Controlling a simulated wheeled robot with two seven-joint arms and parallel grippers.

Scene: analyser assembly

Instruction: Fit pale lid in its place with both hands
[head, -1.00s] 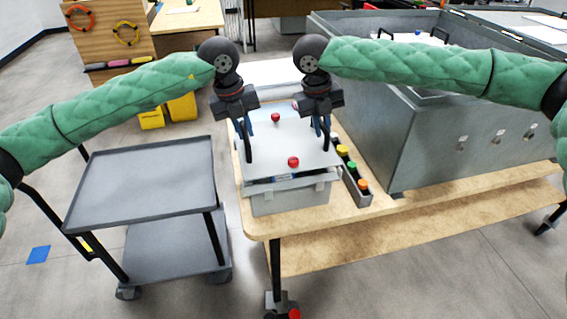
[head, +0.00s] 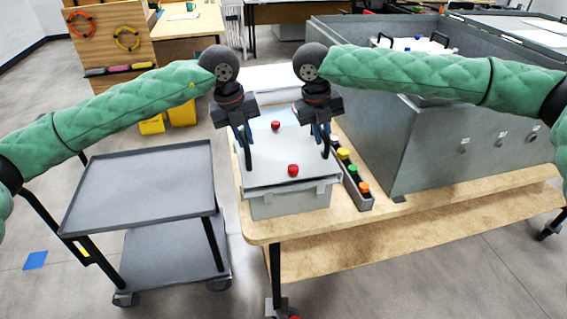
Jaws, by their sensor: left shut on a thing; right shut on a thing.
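The pale lid (head: 268,165) is a flat light-grey panel with two red knobs on top, a near one (head: 293,170) and a far one (head: 275,125). It lies over the grey box (head: 290,204) on the wooden table, covering the opening as far as I can see. My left gripper (head: 244,158) points down and is shut at the lid's left side. My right gripper (head: 323,146) points down and is shut at the lid's right side. The exact contact at the fingertips is too small to make out. Whether the lid sits fully flush is unclear.
A narrow tray (head: 364,200) of coloured-cap bottles stands just right of the box. A large grey metal tank (head: 420,165) stands further right on the table (head: 400,215). A grey cart (head: 140,190) with an empty top stands to the left.

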